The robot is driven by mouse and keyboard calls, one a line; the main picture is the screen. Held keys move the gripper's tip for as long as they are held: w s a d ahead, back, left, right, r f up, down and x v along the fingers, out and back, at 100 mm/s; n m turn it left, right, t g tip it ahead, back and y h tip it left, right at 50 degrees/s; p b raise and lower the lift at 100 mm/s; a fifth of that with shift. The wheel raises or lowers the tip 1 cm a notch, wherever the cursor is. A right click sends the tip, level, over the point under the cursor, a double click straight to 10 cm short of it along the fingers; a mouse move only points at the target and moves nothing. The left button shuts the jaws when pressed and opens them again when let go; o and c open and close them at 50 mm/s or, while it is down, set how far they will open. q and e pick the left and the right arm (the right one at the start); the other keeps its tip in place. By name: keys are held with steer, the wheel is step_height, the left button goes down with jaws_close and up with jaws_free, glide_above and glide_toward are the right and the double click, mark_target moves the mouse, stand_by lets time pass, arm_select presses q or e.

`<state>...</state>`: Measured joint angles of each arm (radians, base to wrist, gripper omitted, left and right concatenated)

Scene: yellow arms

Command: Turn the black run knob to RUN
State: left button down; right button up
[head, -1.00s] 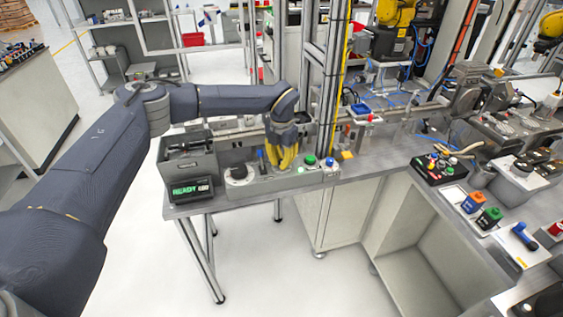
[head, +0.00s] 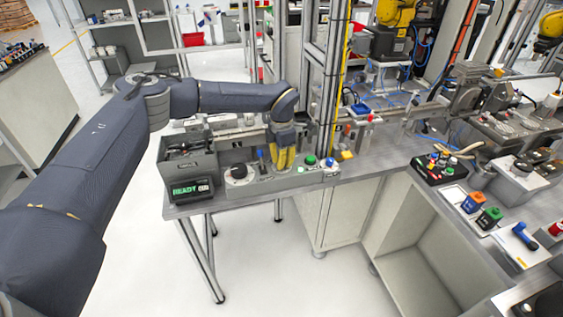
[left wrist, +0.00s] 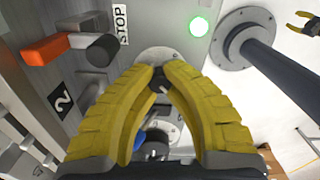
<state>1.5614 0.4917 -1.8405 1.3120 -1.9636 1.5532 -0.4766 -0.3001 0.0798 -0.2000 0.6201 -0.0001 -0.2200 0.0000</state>
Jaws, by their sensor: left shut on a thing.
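The black run knob (left wrist: 160,77) is small and sits on a round grey plate (left wrist: 158,55) on the grey control panel. My left gripper (left wrist: 163,73) is shut on it, with a yellow fingertip on each side. In the head view my left gripper (head: 283,158) points down over the panel and hides the knob. The knob's pointer and the RUN mark cannot be read. A gripper with yellow fingers, seemingly my right one (left wrist: 301,22), is small at the upper right of the left wrist view and looks open and empty, far from the panel.
A black-and-orange handle (left wrist: 75,46) juts out to the left. In the head view, a black dial (head: 238,171) and a READY display (head: 190,189) stand left of the gripper.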

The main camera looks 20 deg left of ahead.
stand_by(0.3)
arm_select(q)
steer(key=c, duration=1.2)
jaws_free()
step_height(320, 180, up, 12)
